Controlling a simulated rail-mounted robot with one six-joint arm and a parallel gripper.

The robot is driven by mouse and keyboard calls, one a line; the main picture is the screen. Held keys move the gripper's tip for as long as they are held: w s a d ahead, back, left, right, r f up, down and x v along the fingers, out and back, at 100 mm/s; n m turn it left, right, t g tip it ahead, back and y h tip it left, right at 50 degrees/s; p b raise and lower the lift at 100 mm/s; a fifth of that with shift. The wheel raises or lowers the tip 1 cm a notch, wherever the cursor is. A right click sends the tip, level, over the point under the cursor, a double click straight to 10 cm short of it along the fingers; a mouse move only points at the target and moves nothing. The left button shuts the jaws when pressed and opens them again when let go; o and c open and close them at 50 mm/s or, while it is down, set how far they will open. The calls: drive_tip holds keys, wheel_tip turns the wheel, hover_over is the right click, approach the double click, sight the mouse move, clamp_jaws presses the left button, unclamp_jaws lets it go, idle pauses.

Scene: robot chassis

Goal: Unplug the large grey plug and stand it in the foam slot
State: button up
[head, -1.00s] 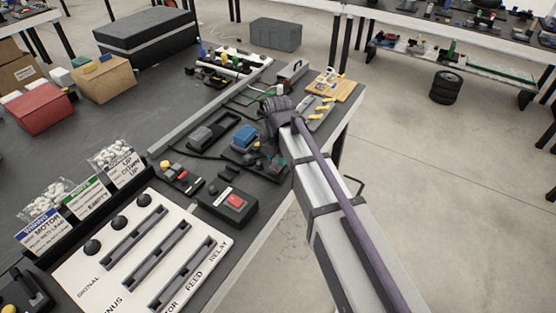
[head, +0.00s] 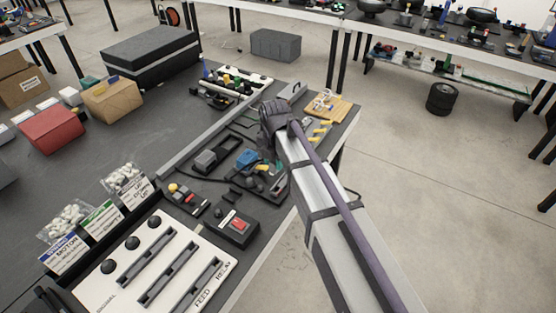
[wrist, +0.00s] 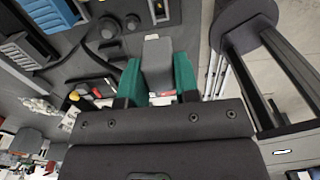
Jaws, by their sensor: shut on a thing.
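In the wrist view my gripper (wrist: 158,80) has its two green fingers closed on the sides of a grey plug (wrist: 158,54). The plug lies between the fingers, its end pointing away from the palm. I cannot tell whether its far end is clear of a socket. In the head view my arm mostly hides the gripper and the plug, to the right of a blue connector (head: 247,158). A white panel (head: 130,281) with long dark slots and printed labels lies at the front; I cannot tell whether any slot is foam.
A box with a red switch (head: 232,226) stands between my arm and the panel. A grey housing (head: 205,160) is left of the blue connector. A wooden board (head: 330,106) lies near the table's right edge.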

drive_tip(key=a+f+b, duration=0.3)
drive_tip(key=a+f, duration=0.1)
drive_tip(key=a, duration=1)
drive_tip(key=shift+s+b, duration=0.3)
drive_tip(key=shift+s, duration=0.1)
drive_tip(key=shift+a+r, duration=0.1)
drive_tip(key=shift+f, duration=0.2)
wheel_tip(320, 180, down, 4)
drive_tip(key=b, duration=0.4)
drive_tip(key=shift+f+b, duration=0.2)
drive_tip(key=shift+b, duration=0.15)
drive_tip(key=shift+f, duration=0.15)
idle(0.5)
drive_tip(key=shift+f+b, duration=0.35)
drive_tip(key=shift+b, duration=0.15)
drive_tip(key=shift+f+b, duration=0.95)
